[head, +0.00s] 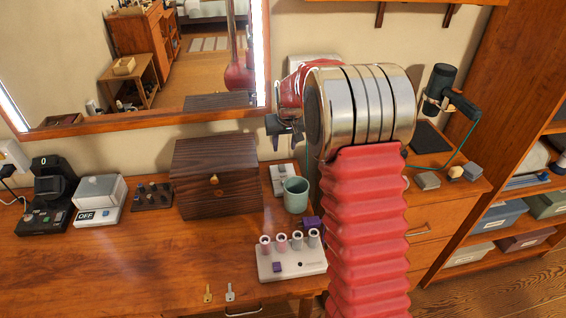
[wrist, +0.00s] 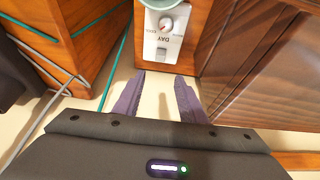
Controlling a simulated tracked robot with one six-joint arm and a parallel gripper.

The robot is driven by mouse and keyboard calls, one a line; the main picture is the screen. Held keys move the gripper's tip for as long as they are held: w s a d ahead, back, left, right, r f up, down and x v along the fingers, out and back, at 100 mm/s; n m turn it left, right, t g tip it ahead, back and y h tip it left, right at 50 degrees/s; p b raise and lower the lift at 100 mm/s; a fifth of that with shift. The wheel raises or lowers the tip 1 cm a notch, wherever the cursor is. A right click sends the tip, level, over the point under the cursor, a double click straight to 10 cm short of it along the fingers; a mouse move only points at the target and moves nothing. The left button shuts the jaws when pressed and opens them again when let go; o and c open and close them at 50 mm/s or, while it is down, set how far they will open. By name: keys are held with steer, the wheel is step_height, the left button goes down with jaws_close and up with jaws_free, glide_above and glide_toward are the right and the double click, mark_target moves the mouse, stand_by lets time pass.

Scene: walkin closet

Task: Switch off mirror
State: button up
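The wall mirror (head: 170,60) hangs at the upper left in the head view, with bright light strips along its side edges. A pale control box (head: 281,179) stands on the desk between the dark wooden box and the green mug. In the wrist view this control box (wrist: 166,35) shows a dial with a red mark, the word DAY upside down, and a small dark part at its near end. My gripper (wrist: 161,78) is open and empty, its two fingers apart and pointing towards the control box. In the head view my gripper (head: 282,128) is above and behind the box, partly hidden by my arm.
A green mug (head: 295,194) stands close beside the control box. A dark wooden box (head: 217,176) is to its left. A white block marked OFF (head: 97,214) sits farther left. A holder with several pegs (head: 291,262) and two keys (head: 219,293) lie nearer the front edge.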

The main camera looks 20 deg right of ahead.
mark_target(282, 165)
stand_by(0.3)
steer(key=x, duration=1.3)
steer(key=shift+w+f, duration=0.15)
steer(key=shift+f, duration=0.2)
steer(key=shift+c, duration=0.4)
jaws_close()
